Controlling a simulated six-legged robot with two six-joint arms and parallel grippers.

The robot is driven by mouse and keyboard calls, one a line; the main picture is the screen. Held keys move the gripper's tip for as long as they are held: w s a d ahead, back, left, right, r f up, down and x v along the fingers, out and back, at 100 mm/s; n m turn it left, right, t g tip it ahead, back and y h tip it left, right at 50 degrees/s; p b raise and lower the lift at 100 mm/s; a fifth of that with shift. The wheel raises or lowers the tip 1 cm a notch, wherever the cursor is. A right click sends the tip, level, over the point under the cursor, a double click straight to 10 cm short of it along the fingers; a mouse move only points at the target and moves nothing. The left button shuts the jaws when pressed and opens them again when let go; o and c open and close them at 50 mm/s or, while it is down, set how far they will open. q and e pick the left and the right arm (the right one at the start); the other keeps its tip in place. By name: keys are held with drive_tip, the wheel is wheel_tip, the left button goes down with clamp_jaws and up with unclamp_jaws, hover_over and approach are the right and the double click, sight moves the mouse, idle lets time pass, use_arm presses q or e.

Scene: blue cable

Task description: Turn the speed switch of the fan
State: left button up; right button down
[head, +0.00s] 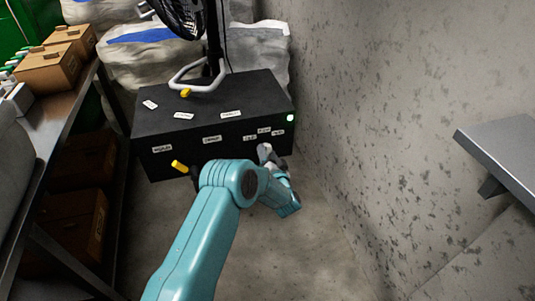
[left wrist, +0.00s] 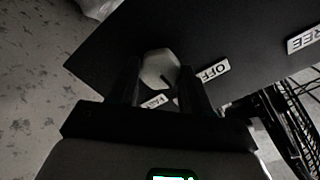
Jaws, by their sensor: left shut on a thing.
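The fan (head: 180,18), cut off by the top edge in the head view, stands on a black box (head: 190,120) with white labels. In the left wrist view a pale rounded switch knob (left wrist: 160,68) sits on the box's dark face. It is beside an OFF label (left wrist: 212,71), with another label partly hidden below it. My left gripper (left wrist: 161,82) is shut on this knob, one dark finger on each side. In the head view my teal left arm reaches the box's right front and partly hides the grip. My right gripper is not in view.
A yellow knob (head: 180,166) sticks out at the box's front left; another (head: 186,93) is at the fan's foot. A concrete wall (head: 400,120) and grey ledge (head: 505,145) are right, a bench (head: 52,105) with cartons left.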

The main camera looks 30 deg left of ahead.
use_arm(q)
drive_tip(key=shift+r+m, duration=0.1)
drive_tip(key=shift+m, duration=0.2)
idle(0.4)
drive_tip(key=o, duration=1)
drive_tip(key=shift+o, duration=0.2)
drive_tip(key=shift+s+d, duration=0.1)
